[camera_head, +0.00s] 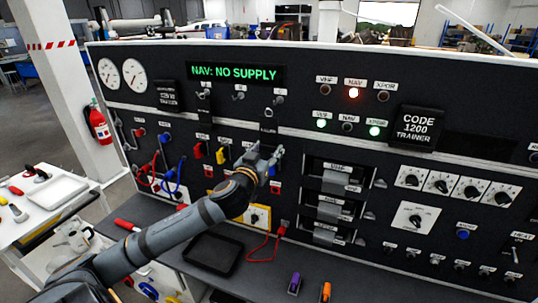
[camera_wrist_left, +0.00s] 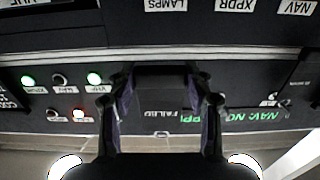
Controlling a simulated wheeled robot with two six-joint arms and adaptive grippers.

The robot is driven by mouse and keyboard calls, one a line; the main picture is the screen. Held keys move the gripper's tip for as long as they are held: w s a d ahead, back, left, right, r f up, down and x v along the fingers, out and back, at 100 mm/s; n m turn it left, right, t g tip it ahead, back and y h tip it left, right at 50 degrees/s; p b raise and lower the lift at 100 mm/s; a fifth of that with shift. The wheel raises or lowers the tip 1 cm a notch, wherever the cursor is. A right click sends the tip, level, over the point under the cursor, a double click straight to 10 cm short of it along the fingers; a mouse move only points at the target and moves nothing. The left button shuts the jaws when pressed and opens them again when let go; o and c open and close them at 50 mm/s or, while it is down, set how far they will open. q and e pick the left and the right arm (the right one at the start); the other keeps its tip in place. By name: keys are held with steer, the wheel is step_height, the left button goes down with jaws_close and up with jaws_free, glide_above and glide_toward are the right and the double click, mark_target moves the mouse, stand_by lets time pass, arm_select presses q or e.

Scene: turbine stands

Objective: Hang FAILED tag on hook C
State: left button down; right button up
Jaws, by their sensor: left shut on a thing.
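A dark tag (camera_wrist_left: 165,108) with FAILED on it sits between my gripper fingers in the left wrist view, its lettering upside down there. My left gripper (camera_head: 264,157) is shut on it in front of the black panel (camera_head: 300,115). In the head view the dark tag (camera_head: 268,128) shows just above the fingers, its text too small to read. Small hooks with labels stand in a row under the green display; the rightmost (camera_head: 278,99) is just above the tag. Its letter is too small to read. Whether tag and hook touch cannot be told. My right gripper is not in view.
The green display (camera_head: 236,73) reads NAV: NO SUPPLY. A black CODE 1200 TRAINER plate (camera_head: 416,127) is at right. Red and blue cables (camera_head: 172,176) hang left of my arm. A black tray (camera_head: 213,253) lies on the shelf below.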

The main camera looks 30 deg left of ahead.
mark_target(273, 142)
arm_select(q)
steer(key=shift+w+a, duration=0.2)
steer(key=shift+w, duration=0.2)
steer(key=shift+w+a, duration=0.1)
steer(key=shift+w, duration=0.2)
steer(key=shift+w+r, duration=0.15)
steer(key=shift+w, duration=0.6)
steer(key=shift+w+a, duration=0.1)
steer(key=shift+w, duration=0.45)
steer(key=shift+a, duration=0.1)
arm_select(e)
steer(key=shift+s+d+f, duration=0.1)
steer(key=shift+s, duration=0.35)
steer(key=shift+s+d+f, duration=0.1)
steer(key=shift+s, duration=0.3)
arm_select(q)
steer(key=shift+w, duration=0.35)
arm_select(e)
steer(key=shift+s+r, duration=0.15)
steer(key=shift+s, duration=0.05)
arm_select(q)
steer(key=shift+w+a, duration=0.1)
steer(key=shift+w, duration=0.15)
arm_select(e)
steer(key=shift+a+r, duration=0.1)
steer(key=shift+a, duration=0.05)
